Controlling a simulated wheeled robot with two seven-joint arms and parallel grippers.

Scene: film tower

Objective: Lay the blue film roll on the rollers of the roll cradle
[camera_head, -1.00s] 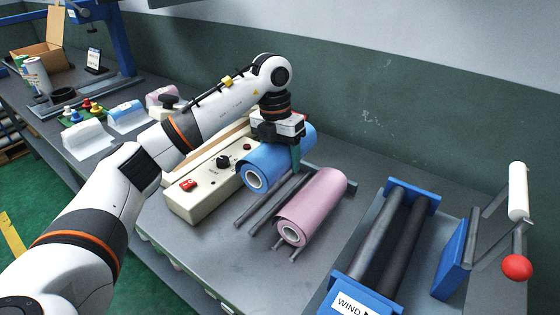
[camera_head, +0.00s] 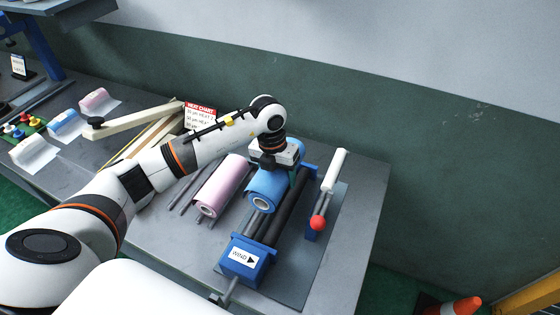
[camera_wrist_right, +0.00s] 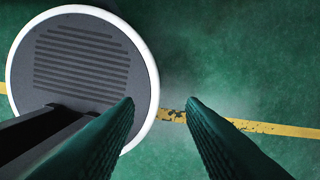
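The blue film roll (camera_head: 263,188) is in the head view, with its white core end facing the near side. My left gripper (camera_head: 280,170) comes down on it from above and is shut around it. Whether the roll touches the rollers I cannot tell. The far end of the cradle is partly hidden by the roll and gripper. My right gripper (camera_wrist_right: 160,103) is open and empty above the green floor in the right wrist view.
A pink film roll (camera_head: 223,185) lies on rails just left of the cradle. A white bar and red knob (camera_head: 318,222) stand close on its right. A heat chart (camera_head: 200,116) and a wooden-framed unit are farther left. Bare table (camera_head: 365,190) lies to the right.

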